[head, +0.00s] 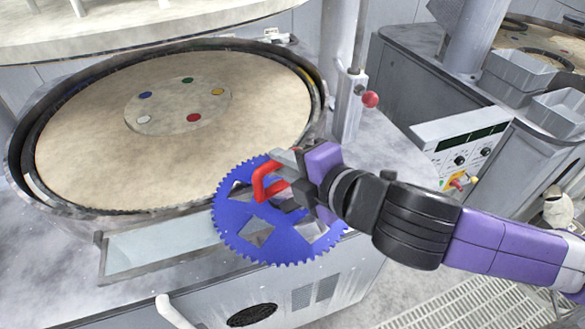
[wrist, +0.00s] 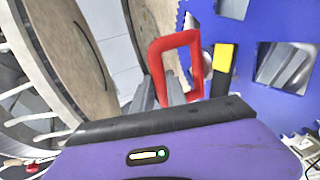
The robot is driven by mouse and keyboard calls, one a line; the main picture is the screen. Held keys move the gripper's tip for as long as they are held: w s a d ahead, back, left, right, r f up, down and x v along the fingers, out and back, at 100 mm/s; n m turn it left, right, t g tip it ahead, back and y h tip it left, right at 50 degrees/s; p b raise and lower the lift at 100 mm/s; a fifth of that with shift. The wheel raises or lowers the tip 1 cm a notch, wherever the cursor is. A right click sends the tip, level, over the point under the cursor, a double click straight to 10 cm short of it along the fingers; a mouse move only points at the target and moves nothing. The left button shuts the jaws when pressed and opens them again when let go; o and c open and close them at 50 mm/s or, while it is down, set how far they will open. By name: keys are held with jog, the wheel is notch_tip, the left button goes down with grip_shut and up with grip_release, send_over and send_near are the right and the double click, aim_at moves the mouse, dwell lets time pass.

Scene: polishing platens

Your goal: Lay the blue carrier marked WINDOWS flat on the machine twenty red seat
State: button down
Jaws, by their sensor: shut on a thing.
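The blue carrier (head: 233,222) is a toothed disc with several window-like openings. It hangs tilted in front of the round platen, held up off the surfaces. My gripper (head: 276,184) is shut on the red handle (head: 262,180) that stands up from the carrier. In the wrist view the red handle (wrist: 153,62) sits between the grey fingers (wrist: 165,92), with the blue carrier (wrist: 262,100) behind it. The red seat (head: 194,118) is a small red dot on the platen's centre disc, up and left of my gripper. No WINDOWS marking is legible.
The beige platen (head: 80,150) also bears blue, green, yellow and white dots. A post with a red knob (head: 370,99) stands right of the platen. A control panel (head: 462,150) and grey bins (head: 515,78) are at the right. A metal tray (head: 150,247) lies at the platen's front edge.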

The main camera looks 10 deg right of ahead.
jog(key=shift+w+a, duration=3.05)
jog(key=shift+w, duration=2.9)
jog(key=shift+w+a, duration=3.05)
jog(key=shift+w, duration=2.9)
notch_tip(320, 180, down, 6)
jog(key=w+a+b, duration=0.1)
jog(key=w+b, duration=0.1)
jog(key=shift+w+a, duration=0.15)
jog(key=shift+w, duration=0.1)
jog(key=shift+f+b, duration=0.3)
jog(key=shift+f, duration=0.05)
jog(key=c, duration=1.3)
grip_release()
jog(key=shift+f, duration=0.15)
